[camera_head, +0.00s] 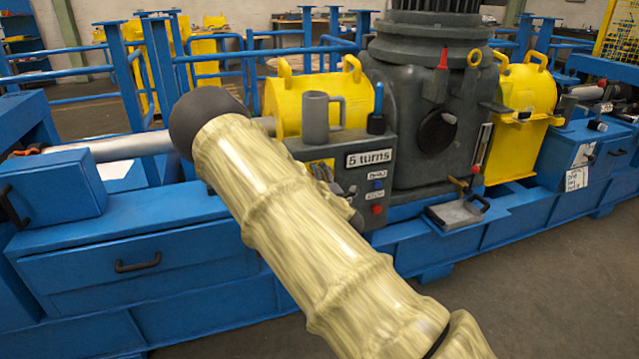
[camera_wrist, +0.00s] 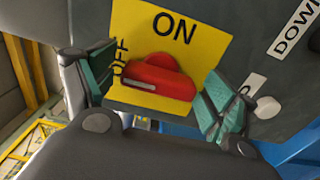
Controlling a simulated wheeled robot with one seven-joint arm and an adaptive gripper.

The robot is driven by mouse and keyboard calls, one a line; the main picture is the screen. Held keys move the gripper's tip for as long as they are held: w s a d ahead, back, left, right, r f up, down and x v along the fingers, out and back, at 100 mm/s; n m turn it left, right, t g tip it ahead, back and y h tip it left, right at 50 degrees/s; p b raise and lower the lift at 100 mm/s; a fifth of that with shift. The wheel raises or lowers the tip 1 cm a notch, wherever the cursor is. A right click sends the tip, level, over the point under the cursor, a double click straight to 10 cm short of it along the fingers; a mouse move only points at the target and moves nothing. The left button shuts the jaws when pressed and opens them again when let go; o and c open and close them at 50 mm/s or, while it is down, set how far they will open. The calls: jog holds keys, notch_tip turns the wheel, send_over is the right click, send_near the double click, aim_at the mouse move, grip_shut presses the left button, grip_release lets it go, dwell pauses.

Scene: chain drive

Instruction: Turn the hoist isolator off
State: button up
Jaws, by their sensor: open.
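The hoist isolator is a red rotary knob (camera_wrist: 160,82) on a yellow plate (camera_wrist: 205,40) marked ON at the top and OFF at the left. The knob's bar lies roughly crosswise, with its white mark at the left end, on the OFF side. My gripper (camera_wrist: 155,88) is open, one green-padded finger on each side of the knob. The right finger is close to the knob's right end; I cannot tell if it touches. In the head view my gripper (camera_head: 338,190) is at the grey control box, largely hidden behind my arm, and the knob is hidden.
The grey control box (camera_head: 374,160) has a "5 turns" label, blue and red buttons, and a grey mug (camera_head: 322,118) on top. The blue frame (camera_head: 180,270) runs below; the floor in front is clear.

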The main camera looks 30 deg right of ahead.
jog(key=v, duration=1.2)
dwell(0.3)
jog(key=s+a+f+m+g, duration=0.3)
jog(key=s+f, duration=0.3)
jog(key=f, duration=0.3)
jog(key=s+a+f+m+g, duration=0.3)
jog(key=s+f+m+g, duration=0.1)
jog(key=s+f, duration=0.4)
jog(key=s+a+f+m+g, duration=0.3)
jog(key=s+f, duration=0.2)
jog(key=f, duration=0.6)
jog(key=s+a+f+m+g+y, duration=0.1)
jog(key=s+a+f+m+g, duration=0.15)
jog(key=s+a, duration=0.35)
jog(key=s+a+f+m+g+y, duration=0.1)
jog(key=s+a+f+g, duration=0.2)
jog(key=s, duration=0.4)
jog(key=s+a+f+m+g+y+p, duration=0.1)
jog(key=s+a+m+g+y, duration=0.1)
jog(key=s+a, duration=0.7)
notch_tip(320, 180, up, 16)
jog(key=p, duration=1.6)
jog(key=shift+s+d, duration=0.5)
jog(key=shift+f, duration=0.15)
jog(key=shift+c, duration=0.2)
